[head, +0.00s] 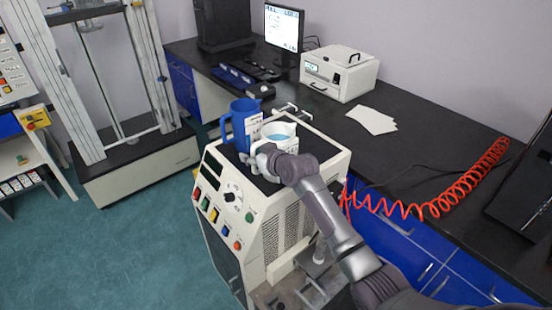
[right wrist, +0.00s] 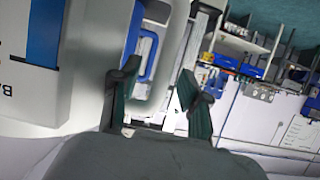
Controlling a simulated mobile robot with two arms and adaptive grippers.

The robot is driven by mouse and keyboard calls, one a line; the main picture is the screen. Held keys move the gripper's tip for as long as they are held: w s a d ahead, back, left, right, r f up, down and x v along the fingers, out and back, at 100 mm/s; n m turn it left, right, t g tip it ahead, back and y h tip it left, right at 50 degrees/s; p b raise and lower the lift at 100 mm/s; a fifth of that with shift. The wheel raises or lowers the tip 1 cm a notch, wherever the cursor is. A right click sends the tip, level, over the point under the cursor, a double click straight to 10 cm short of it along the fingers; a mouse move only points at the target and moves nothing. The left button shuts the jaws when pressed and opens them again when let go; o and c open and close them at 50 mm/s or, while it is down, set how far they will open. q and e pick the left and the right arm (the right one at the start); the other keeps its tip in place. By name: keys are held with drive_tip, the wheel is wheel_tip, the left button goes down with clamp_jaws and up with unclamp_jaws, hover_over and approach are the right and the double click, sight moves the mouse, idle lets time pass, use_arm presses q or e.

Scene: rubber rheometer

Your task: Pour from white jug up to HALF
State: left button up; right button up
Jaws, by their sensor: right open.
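The white jug (head: 279,129) stands on top of the cream machine, with bluish liquid showing at its open mouth. The blue jug (head: 243,124) stands upright just behind and left of it. My right gripper (head: 262,153) is at the white jug's near left side. In the right wrist view its fingers (right wrist: 160,98) are apart, with a pale loop that looks like the jug's handle between them. The white jug's wall (right wrist: 88,60), with a blue strip and partial lettering, fills the left of that view. Whether the fingers touch the handle cannot be told. My left gripper is not in view.
The cream machine (head: 236,225) has coloured buttons on its front. Behind it is a black bench (head: 425,135) with a white instrument (head: 340,73), papers (head: 372,120) and a monitor (head: 284,28). A red coiled hose (head: 440,200) hangs at right. A test frame (head: 130,160) stands at left.

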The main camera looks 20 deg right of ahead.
clamp_jaws()
drive_tip(key=shift+w+r, duration=0.15)
drive_tip(key=shift+r, duration=0.15)
drive_tip(key=shift+r, duration=0.1)
